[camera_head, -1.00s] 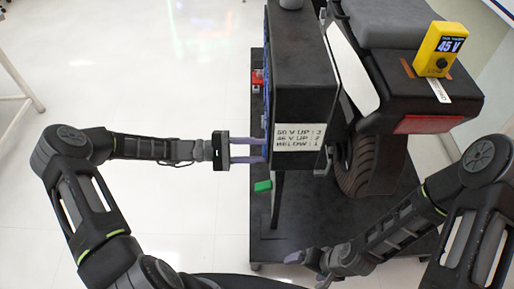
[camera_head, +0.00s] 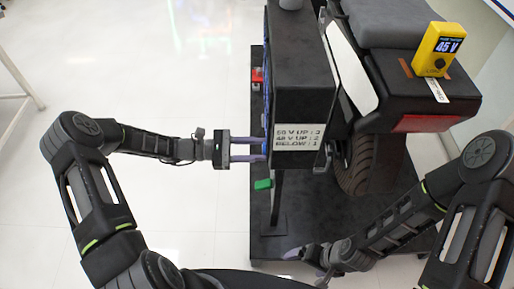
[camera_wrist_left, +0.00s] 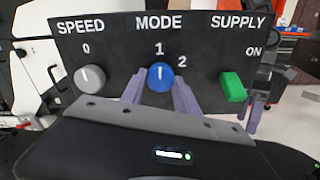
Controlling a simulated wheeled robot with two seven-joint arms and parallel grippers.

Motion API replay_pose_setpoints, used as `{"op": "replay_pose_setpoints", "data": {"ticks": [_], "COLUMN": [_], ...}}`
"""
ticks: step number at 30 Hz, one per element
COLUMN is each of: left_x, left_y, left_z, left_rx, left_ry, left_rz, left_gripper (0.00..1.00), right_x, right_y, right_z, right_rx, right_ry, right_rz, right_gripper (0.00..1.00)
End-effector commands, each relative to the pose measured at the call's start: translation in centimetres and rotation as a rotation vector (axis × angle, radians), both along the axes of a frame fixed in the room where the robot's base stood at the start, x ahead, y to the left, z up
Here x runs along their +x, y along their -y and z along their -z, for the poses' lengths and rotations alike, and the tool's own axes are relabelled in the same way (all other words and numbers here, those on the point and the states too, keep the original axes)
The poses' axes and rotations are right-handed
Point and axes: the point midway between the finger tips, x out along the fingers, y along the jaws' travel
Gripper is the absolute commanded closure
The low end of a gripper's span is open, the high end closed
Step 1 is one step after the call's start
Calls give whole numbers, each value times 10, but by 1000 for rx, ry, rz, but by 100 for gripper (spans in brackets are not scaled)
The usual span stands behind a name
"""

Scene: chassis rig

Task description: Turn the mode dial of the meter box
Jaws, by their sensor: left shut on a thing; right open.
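The black meter box (camera_head: 300,85) stands upright, its labelled panel (camera_wrist_left: 120,60) facing my left wrist camera. The blue mode dial (camera_wrist_left: 160,72) is under MODE, its white mark pointing up at 1; a 2 is up and right of it. My left gripper (camera_head: 264,149) is shut on the dial, one finger on each side. The dial is hidden in the head view. A placard (camera_head: 298,137) pairs voltages with 3, 2 and 1; BELOW goes with 1. A yellow tester (camera_head: 438,50) reads 45 V. My right gripper (camera_head: 304,267) is open, low and away from the box.
The grey speed knob (camera_wrist_left: 90,78) is left of the mode dial, pointing near 0. The green supply switch (camera_wrist_left: 232,87) is to the right, close to the fingers, with ON above it. A wheeled vehicle (camera_head: 410,75) stands behind the box on a dark platform (camera_head: 345,218).

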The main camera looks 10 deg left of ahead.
Motion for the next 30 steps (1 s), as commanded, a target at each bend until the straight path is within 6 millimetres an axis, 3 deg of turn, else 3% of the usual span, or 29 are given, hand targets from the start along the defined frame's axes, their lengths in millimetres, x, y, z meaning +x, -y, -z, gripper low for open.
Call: {"op": "replay_pose_setpoints", "data": {"ticks": [12,13,20,30], "left_x": [0,0,0,-1], "left_y": [-1,-1,0,-4], "left_z": [1,1,0,1], "left_rx": [-1,-1,-2,-1], "left_ry": [-11,-10,-9,-8], "left_rz": [-1,-1,-1,-1], "left_gripper": [100,61,42,41], "right_x": [0,0,0,0], "right_y": [0,0,0,0], "right_z": [0,0,0,1], "right_rx": [0,0,0,0], "right_ry": [0,0,0,0], "right_rz": [0,0,0,0], "right_gripper": [6,6,6,6]}}
